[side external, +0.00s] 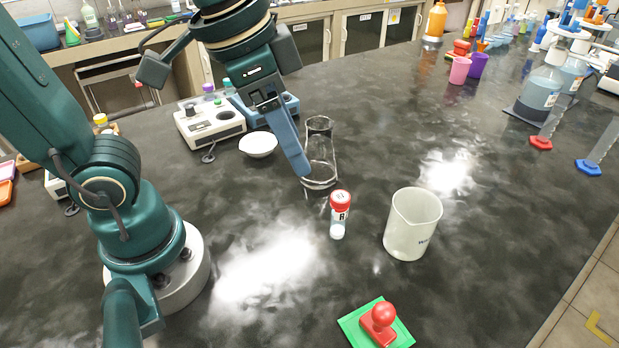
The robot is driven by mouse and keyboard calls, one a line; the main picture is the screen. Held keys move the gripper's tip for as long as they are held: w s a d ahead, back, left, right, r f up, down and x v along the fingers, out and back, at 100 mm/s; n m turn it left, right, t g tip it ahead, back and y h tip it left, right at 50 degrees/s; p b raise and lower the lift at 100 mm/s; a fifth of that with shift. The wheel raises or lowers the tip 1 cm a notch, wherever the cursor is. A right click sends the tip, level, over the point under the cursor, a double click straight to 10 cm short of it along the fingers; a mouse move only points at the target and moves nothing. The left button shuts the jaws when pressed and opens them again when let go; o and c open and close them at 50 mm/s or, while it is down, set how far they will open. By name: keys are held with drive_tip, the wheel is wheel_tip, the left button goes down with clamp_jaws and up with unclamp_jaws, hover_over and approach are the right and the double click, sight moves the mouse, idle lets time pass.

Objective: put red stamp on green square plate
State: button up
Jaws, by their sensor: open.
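The red stamp (379,322), with a round knob on top, stands upright on the green square plate (353,331) at the front of the bench. My gripper (303,172) is well behind and to the left of them, above the bench, pointing down beside a clear glass cylinder. It is open, and I see nothing held in it. One long blue finger shows clearly; the other finger is hard to make out.
The clear glass cylinder (320,150) stands right by my gripper. A red-capped vial (338,215) and a white beaker (412,224) stand between my gripper and the stamp. A white dish (258,144) and a white instrument (210,122) are behind left.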

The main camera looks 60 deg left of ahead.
drive_tip(key=s+a+f+n+t, duration=0.1)
drive_tip(key=s+a+f+n, duration=0.2)
drive_tip(key=a+n, duration=0.1)
drive_tip(key=shift+s+f+t+y, duration=0.2)
drive_tip(key=shift+s+t+y, duration=0.1)
